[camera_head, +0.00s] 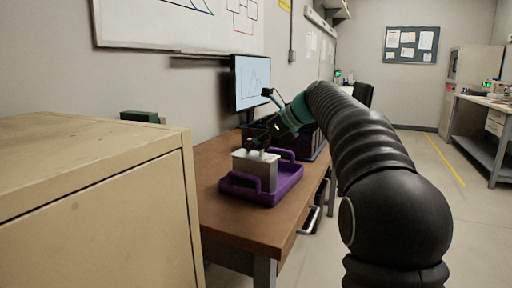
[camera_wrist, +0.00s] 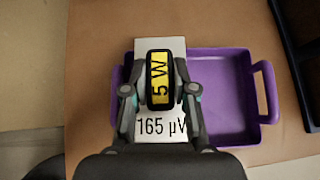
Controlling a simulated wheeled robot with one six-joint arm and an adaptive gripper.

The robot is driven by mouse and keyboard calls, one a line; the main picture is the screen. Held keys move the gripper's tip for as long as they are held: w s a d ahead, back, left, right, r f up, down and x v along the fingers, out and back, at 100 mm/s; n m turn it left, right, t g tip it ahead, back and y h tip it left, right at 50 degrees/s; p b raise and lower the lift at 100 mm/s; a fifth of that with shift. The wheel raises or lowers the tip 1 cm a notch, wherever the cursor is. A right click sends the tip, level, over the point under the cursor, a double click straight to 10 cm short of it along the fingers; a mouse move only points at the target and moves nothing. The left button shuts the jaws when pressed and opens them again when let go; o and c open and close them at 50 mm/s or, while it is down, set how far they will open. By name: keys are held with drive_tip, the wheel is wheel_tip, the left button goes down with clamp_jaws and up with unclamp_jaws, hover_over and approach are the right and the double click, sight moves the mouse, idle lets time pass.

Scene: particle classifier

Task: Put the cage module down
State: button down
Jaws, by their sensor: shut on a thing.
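The cage module is a pale grey block (camera_head: 255,170) at the left part of a purple tray (camera_head: 288,183) on the wooden desk. In the wrist view its white top (camera_wrist: 160,128) reads "165 µV", and a black part with a yellow "5 W" label stands up from it. My gripper (camera_wrist: 160,88) is shut on that labelled part, one finger on each side. In the head view my gripper (camera_head: 258,146) is just above the block. The block's underside is hidden, so I cannot tell whether it touches the tray floor. The tray's right part (camera_wrist: 222,92) is empty.
A monitor (camera_head: 250,82) and a dark box (camera_head: 308,142) stand on the desk (camera_head: 225,205) behind the tray. A beige cabinet (camera_head: 95,205) is at the left. The desk's front right edge is close to the tray.

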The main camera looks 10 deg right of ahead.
drive_tip(key=shift+f, duration=0.15)
drive_tip(key=c, duration=0.9)
unclamp_jaws()
drive_tip(key=shift+f, duration=0.15)
drive_tip(key=shift+r, duration=0.3)
drive_tip(key=p+v, duration=0.2)
drive_tip(key=v, duration=1)
